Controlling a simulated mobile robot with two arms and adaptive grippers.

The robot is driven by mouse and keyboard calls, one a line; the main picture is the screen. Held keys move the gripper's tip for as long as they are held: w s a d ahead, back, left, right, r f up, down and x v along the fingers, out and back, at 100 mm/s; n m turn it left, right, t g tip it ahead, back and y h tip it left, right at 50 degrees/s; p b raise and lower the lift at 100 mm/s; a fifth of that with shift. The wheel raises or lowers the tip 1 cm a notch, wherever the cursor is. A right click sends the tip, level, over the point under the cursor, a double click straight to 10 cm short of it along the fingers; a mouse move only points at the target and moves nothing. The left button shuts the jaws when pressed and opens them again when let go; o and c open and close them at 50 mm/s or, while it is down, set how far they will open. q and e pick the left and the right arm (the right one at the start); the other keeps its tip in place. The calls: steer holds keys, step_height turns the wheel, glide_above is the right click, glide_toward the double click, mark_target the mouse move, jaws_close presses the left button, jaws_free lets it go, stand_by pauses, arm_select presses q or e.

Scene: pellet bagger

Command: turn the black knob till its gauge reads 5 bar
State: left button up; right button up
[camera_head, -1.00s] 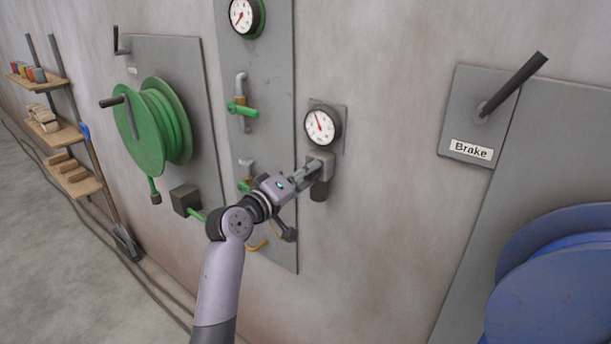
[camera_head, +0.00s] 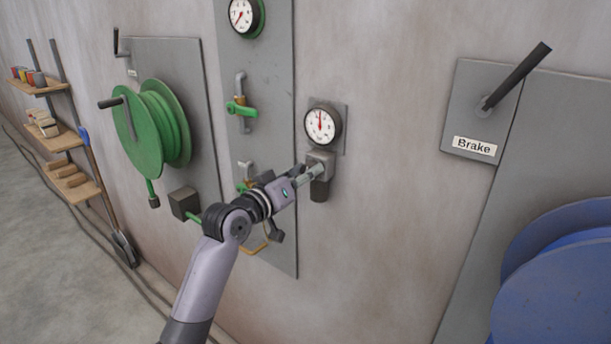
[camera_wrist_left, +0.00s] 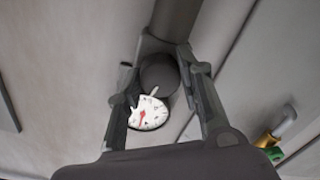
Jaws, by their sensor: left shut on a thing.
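The gauge (camera_head: 322,124) is a round white dial with a black rim on the wall. Its red needle points about straight up; its figures are too small to read. The dial also shows in the left wrist view (camera_wrist_left: 149,114), partly covered by a finger. Under it is a grey valve body (camera_head: 322,158) with a dark cylinder hanging below. My left gripper (camera_head: 312,172) is at the front of this body. In the left wrist view its fingers are on both sides of the round black knob (camera_wrist_left: 158,74), shut on it. The head view mostly hides the knob.
A grey panel to the left carries another gauge (camera_head: 243,15) and a green-handled valve (camera_head: 240,108). A green hose reel (camera_head: 150,130) is further left. A brake lever (camera_head: 515,80) and a blue reel (camera_head: 555,280) are at the right. The wall between is bare.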

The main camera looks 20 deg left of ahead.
stand_by(0.3)
arm_select(q)
steer(key=o, duration=1.2)
steer(key=shift+c, duration=0.2)
steer(key=v, duration=1.2)
